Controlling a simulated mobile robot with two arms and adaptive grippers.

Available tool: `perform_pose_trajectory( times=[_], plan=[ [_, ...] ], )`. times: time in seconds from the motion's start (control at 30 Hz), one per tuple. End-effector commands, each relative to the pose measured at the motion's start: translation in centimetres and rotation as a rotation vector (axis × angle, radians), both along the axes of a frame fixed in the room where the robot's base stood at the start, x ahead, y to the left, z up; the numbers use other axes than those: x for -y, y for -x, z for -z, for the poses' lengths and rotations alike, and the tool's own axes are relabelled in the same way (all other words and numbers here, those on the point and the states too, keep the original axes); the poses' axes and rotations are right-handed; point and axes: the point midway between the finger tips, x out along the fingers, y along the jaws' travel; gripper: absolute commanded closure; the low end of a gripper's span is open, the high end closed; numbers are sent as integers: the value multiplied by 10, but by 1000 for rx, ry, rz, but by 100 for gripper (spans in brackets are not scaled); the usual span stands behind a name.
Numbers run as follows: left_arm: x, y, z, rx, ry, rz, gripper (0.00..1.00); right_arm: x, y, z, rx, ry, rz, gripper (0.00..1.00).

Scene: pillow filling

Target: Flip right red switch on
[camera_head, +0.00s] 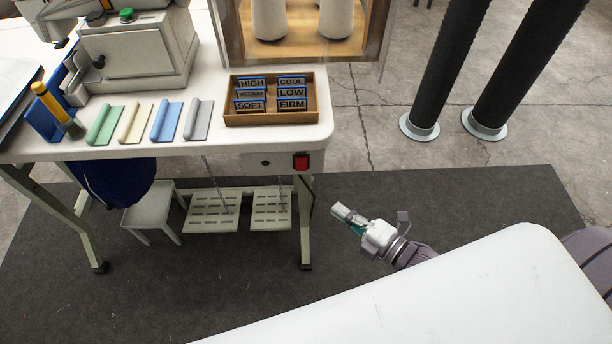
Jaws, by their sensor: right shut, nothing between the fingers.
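A red switch (302,161) sits on the front face of the white table (180,146), near its right corner, above the right front leg. Whether it is on or off is too small to tell. My right gripper (338,211) is shut and empty. It hangs below and to the right of the switch in the picture, apart from it, with its fingers pointing up and left. My left gripper is not in view.
A box of labels (270,121) stands on the table above the switch. Pedals (211,212) and a stool (150,210) are below. A white surface (440,300) fills the lower right.

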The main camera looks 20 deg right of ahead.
Motion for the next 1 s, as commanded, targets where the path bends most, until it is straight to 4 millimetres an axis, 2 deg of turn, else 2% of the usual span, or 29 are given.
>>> perform_pose_trajectory(
  times=[0.27, 0.37, 0.73, 1.0],
  plan=[
    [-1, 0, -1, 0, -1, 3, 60, -5, -9, 0, 1, -2, 2, 100],
    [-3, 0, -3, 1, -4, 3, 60, -12, -23, 1, 2, -3, 2, 100],
    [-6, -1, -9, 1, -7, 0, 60, -50, -91, 7, 0, -3, 1, 100],
    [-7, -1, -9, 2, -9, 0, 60, -39, -122, 13, -1, 1, 1, 100]
  ],
)
